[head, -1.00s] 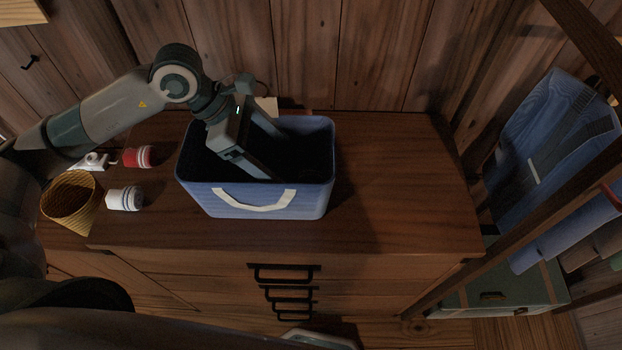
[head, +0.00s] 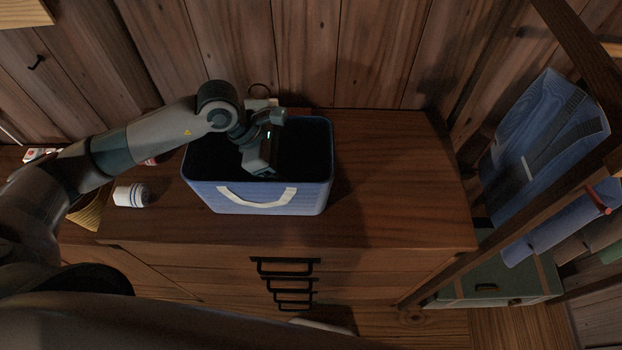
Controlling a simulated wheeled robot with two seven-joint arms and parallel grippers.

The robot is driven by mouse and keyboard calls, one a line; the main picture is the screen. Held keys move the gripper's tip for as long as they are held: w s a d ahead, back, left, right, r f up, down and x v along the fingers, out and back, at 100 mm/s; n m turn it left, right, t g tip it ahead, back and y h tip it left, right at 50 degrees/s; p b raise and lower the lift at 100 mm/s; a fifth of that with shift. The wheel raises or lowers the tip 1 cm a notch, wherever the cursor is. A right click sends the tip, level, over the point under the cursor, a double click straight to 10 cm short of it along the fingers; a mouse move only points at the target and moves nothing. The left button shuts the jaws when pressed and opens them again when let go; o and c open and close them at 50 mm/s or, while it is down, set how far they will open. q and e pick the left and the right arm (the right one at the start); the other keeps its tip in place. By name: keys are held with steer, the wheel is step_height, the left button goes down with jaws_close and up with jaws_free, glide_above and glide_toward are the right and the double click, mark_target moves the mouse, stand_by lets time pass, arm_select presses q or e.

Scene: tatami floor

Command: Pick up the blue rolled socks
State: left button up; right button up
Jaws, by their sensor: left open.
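I see no blue rolled socks; the dark inside of the blue bin (head: 318,165) is mostly in shadow and partly covered by my gripper. My left gripper (head: 262,164) reaches down into this bin, over its middle. Its fingers are low in the bin and mostly hidden, and I see nothing held. A white roll with blue stripes (head: 131,196) lies on the dresser top left of the bin. My right gripper is out of view.
The bin stands on a wooden dresser (head: 400,180) whose right part is clear. A wicker basket (head: 88,213) and a red roll (head: 150,162) are partly hidden by my left arm. A plank wall rises behind. A blue backpack (head: 545,135) is at right.

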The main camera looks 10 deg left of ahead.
mark_target(309, 176)
arm_select(q)
steer(key=shift+w+d+f+p, duration=0.2)
steer(key=shift+d+f+p, duration=0.1)
steer(key=shift+d+p, duration=0.3)
steer(key=p+x, duration=0.2)
steer(key=shift+w+d+f, duration=0.15)
steer(key=shift+f, duration=0.15)
steer(key=shift+d+f, duration=0.15)
steer(key=shift+f, duration=0.25)
steer(key=shift+w, duration=0.1)
steer(key=c, duration=1.1)
